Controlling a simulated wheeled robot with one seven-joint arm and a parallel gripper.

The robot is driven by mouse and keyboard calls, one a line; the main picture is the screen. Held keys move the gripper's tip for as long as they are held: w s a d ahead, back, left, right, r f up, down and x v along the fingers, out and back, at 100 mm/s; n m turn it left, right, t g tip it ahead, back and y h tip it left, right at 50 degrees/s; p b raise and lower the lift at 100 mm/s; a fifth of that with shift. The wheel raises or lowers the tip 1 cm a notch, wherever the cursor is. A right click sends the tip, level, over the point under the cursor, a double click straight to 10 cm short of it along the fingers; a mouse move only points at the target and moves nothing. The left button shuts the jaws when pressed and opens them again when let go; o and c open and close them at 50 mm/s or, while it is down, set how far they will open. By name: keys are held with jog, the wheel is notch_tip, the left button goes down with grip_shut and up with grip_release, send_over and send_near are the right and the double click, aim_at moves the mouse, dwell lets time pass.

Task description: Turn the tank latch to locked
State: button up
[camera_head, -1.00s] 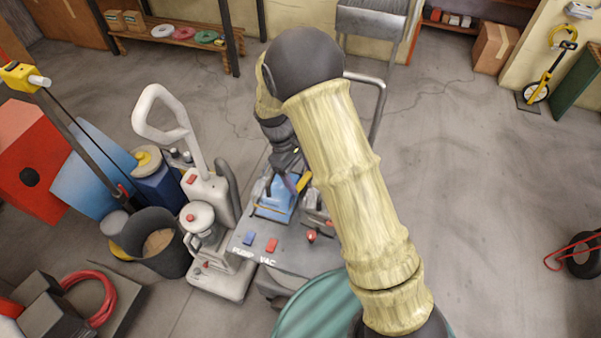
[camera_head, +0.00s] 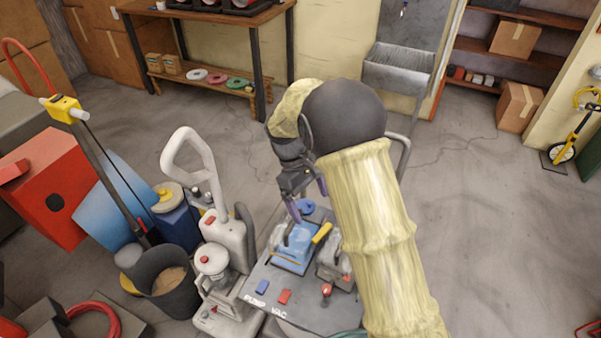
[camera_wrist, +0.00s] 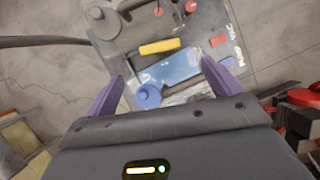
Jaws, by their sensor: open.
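The grey machine (camera_head: 285,305) has a blue tank (camera_head: 291,248) set in its top. A yellow bar-shaped piece (camera_head: 321,233), probably the latch, lies beside the tank; I cannot read whether it is locked. In the wrist view the yellow bar (camera_wrist: 160,46) lies along the tank's edge (camera_wrist: 172,68), with a round blue cap (camera_wrist: 148,96) nearer me. My gripper (camera_head: 308,200) is above the tank's far end. In the wrist view its purple fingers (camera_wrist: 160,88) are spread wide with nothing held. They are apart from the yellow bar.
Blue and red switches (camera_head: 273,292) marked PUMP and VAC and a red knob (camera_head: 326,290) are on the machine's near side. A white upright machine (camera_head: 222,240) and a dark bucket (camera_head: 170,290) stand to the left. Open floor (camera_head: 490,230) lies to the right.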

jog(key=v, duration=0.8)
jog(key=shift+r, duration=0.25)
jog(key=shift+d, duration=0.1)
jog(key=c, duration=0.5)
jog(key=shift+d, duration=0.35)
jog(key=c, duration=0.4)
jog(key=d+m, duration=0.1)
jog(key=d, duration=0.1)
jog(key=s+d+m+y, duration=0.1)
jog(key=s+d+t, duration=0.1)
jog(key=d, duration=0.1)
jog(key=shift+s+d+f+m+y, duration=0.1)
jog(key=shift+d+f+m+y, duration=0.15)
jog(key=shift+d+m+y, duration=0.15)
jog(key=c, duration=1.1)
jog(key=s+d, duration=0.1)
jog(key=d+m, duration=0.1)
jog(key=s+d+m, duration=0.1)
jog(key=d, duration=0.1)
jog(key=shift+s+f+t+y, duration=0.25)
jog(key=shift+s+t+y, duration=0.15)
jog(key=s+d+f+m+t+y, duration=0.1)
jog(key=s+d+f+m+t, duration=0.1)
jog(key=s+d+m, duration=0.4)
jog(key=s+d+t, duration=0.1)
jog(key=s+d, duration=0.1)
jog(key=s, duration=0.3)
jog(key=shift+s+d, duration=0.3)
jog(key=shift+d, duration=0.05)
jog(key=shift+f, duration=0.15)
